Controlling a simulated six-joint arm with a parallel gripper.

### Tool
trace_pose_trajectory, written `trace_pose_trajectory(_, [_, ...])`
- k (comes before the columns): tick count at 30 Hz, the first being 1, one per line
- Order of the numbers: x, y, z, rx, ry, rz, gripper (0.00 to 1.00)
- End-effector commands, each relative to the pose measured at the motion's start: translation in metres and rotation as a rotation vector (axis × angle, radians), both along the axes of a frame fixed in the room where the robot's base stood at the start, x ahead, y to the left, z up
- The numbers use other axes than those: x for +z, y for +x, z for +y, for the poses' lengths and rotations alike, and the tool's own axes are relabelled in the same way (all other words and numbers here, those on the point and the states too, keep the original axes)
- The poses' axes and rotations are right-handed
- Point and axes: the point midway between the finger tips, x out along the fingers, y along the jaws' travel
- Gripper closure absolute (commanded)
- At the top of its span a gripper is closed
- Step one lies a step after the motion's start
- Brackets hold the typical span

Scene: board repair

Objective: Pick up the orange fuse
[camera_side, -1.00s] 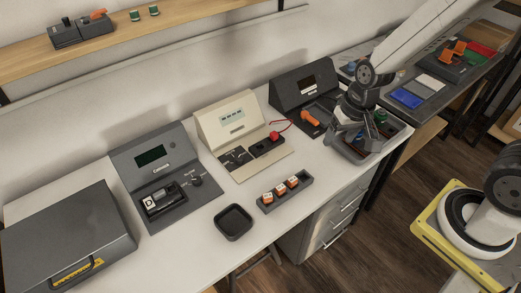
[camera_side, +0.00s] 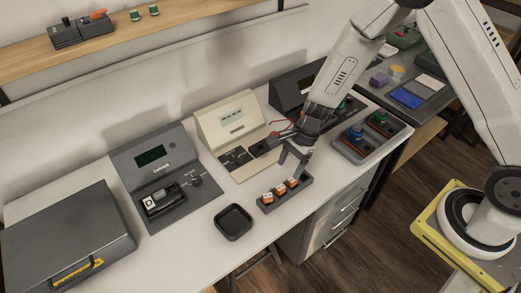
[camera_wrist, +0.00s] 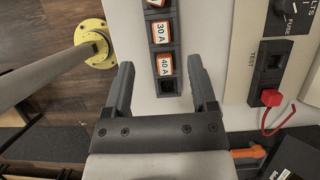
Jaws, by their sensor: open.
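Three orange fuses with white labels sit upright in a dark slotted rack (camera_side: 305,182) near the bench's front edge. In the wrist view they line up toward the top: the 40 A fuse (camera_wrist: 165,65), the 30 A fuse (camera_wrist: 162,32) and a third fuse (camera_wrist: 155,3) cut off by the picture edge. The slot (camera_wrist: 167,87) nearest my gripper is empty. My gripper (camera_side: 293,158) is open and empty, above and behind the rack. In the wrist view its two fingers (camera_wrist: 160,68) appear on either side of the rack's near end, apart from the fuses.
A cream tester (camera_side: 232,122) stands behind the rack, with a red plug (camera_wrist: 271,97) and wire. A black square dish (camera_side: 233,221) lies to the left. A grey tray (camera_side: 348,152) with coloured parts is at the right. Bare bench surrounds the rack.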

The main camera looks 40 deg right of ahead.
Motion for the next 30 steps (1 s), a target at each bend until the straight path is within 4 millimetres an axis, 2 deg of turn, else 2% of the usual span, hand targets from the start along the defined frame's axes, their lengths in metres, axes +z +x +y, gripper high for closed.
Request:
trace_pose_trajectory(5, [-0.001, 0.0, 0.001, -0.004, 0.002, 0.002, 0.26])
trace_pose_trajectory(16, [-0.022, 0.0, 0.009, -0.001, 0.001, 0.001, 0.26])
trace_pose_trajectory(30, [-0.034, 0.001, 0.013, 0.0, 0.0, 0.001, 0.26])
